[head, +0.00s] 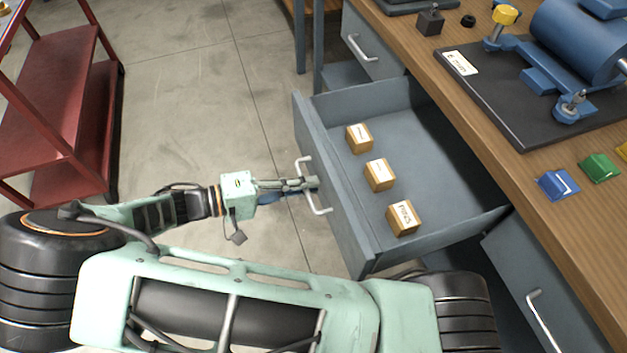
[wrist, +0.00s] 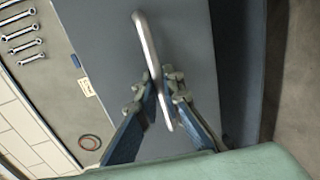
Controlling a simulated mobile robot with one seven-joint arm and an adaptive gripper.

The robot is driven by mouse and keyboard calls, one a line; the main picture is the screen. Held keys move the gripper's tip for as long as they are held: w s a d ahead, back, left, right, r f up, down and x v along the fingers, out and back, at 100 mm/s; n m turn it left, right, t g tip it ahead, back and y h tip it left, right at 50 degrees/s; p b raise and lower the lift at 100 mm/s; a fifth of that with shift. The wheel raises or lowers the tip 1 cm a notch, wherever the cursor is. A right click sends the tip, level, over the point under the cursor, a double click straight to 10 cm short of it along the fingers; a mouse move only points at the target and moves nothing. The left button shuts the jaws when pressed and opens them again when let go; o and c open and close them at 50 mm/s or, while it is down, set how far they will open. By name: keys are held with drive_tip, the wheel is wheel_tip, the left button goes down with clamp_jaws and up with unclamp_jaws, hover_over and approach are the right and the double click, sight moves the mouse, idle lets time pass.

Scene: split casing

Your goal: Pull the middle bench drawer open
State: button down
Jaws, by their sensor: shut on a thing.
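The middle bench drawer (head: 313,145) is grey and stands well out from the bench in the head view. Three small labelled wooden blocks sit inside it: one toward the far end (head: 359,138), one in the middle (head: 379,174) and one toward the near end (head: 404,217). My gripper (head: 312,184) is at the drawer front, shut on the silver bar handle (head: 321,210). In the wrist view my gripper's fingers (wrist: 160,94) close around the handle (wrist: 146,38) near its middle, in front of the grey drawer face (wrist: 190,50).
The wooden bench top (head: 480,135) carries a blue machine (head: 580,45) on a dark plate, with blue (head: 558,185) and green (head: 599,167) pieces near its edge. Other drawers (head: 370,50) flank this one. A red shelf cart (head: 60,110) stands at left; grey floor (head: 200,100) lies between.

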drive_tip(key=c, duration=2.3)
unclamp_jaws()
drive_tip(key=shift+c, duration=0.2)
drive_tip(key=shift+a, duration=0.1)
drive_tip(key=v, duration=1.2)
